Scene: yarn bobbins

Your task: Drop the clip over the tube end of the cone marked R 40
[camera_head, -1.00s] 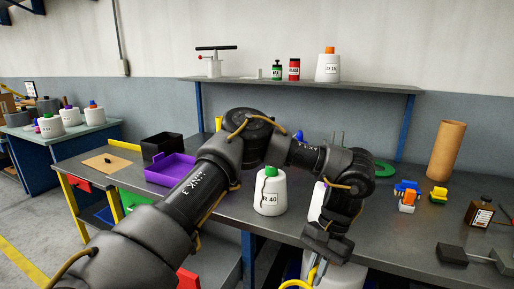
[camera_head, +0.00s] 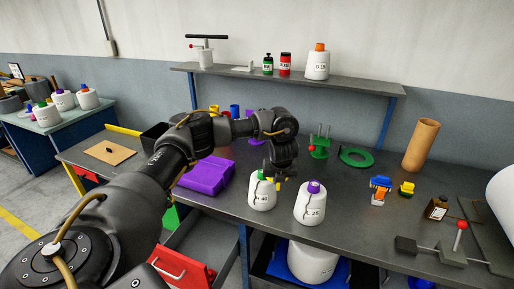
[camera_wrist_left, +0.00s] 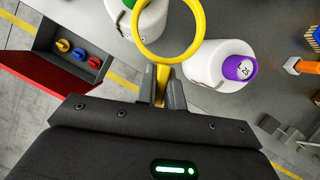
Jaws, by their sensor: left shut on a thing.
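The cone marked R 40 (camera_head: 262,196) is white with a green tube end and stands upright near the bench front. In the left wrist view its white body (camera_wrist_left: 150,22) is at the top, partly behind the ring. The yellow ring-shaped clip (camera_wrist_left: 201,25) is shut in my left gripper (camera_wrist_left: 162,84), its ring pointing away from the fingers. In the head view my left gripper (camera_head: 279,174) is beside the green tube end, on its right; the clip is mostly hidden there. I cannot tell its exact height above the cone. My right gripper is not in view.
A white cone marked L 25 with a purple end (camera_head: 309,205) stands close to the right of R 40. An open red drawer (camera_head: 182,272) juts out below the bench.

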